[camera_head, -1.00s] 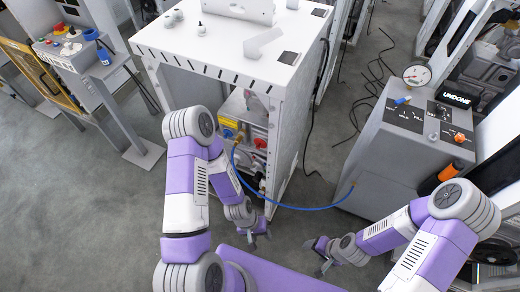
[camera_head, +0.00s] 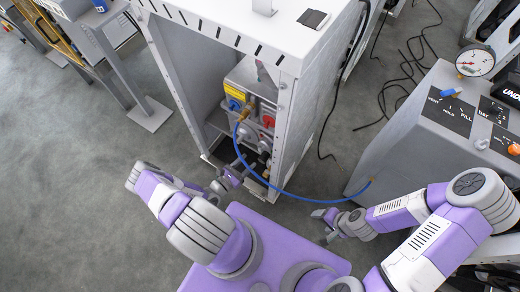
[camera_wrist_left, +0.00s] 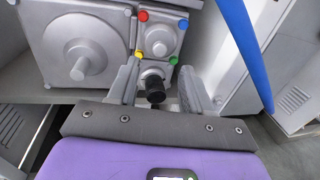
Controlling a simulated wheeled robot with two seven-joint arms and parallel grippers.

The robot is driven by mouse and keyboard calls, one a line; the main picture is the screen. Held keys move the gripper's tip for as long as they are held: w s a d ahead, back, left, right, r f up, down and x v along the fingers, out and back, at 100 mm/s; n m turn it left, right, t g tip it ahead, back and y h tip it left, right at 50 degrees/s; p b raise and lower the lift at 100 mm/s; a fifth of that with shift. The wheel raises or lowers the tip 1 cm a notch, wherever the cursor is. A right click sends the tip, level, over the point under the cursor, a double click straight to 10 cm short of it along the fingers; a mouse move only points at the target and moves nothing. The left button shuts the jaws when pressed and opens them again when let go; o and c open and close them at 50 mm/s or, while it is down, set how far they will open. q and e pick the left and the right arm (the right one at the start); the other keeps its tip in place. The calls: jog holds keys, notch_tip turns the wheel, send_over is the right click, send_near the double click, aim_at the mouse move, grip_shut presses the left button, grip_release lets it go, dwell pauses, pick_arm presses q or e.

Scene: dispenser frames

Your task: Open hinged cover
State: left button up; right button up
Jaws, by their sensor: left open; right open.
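A grey unit (camera_head: 250,95) with a blue round part (camera_head: 235,104) and a red round part (camera_head: 268,121) sits inside the open white cabinet (camera_head: 292,130). I cannot tell which part is the hinged cover. My left gripper (camera_head: 234,176) is low at the cabinet's opening, below the unit. In the left wrist view its fingers (camera_wrist_left: 157,88) are open, on either side of a black-ended fitting (camera_wrist_left: 154,86). Whether they touch it is unclear. Above it is a small grey plate (camera_wrist_left: 161,36) with coloured dots. My right gripper (camera_head: 328,236) is near the floor, away from the cabinet.
A blue hose (camera_head: 300,199) runs from the unit to the grey gauge console (camera_head: 415,130) at right; it also crosses the left wrist view (camera_wrist_left: 245,50). Black cables (camera_head: 400,75) lie on the floor. A stand (camera_head: 130,90) is at left. Floor between it and the cabinet is clear.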

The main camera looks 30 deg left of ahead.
aim_at(265, 146)
pick_arm(q)
jog(key=b+x, duration=0.1)
jog(key=x, duration=0.6)
jog(key=shift+w+b, duration=0.15)
jog(key=shift+b, duration=0.15)
grip_shut()
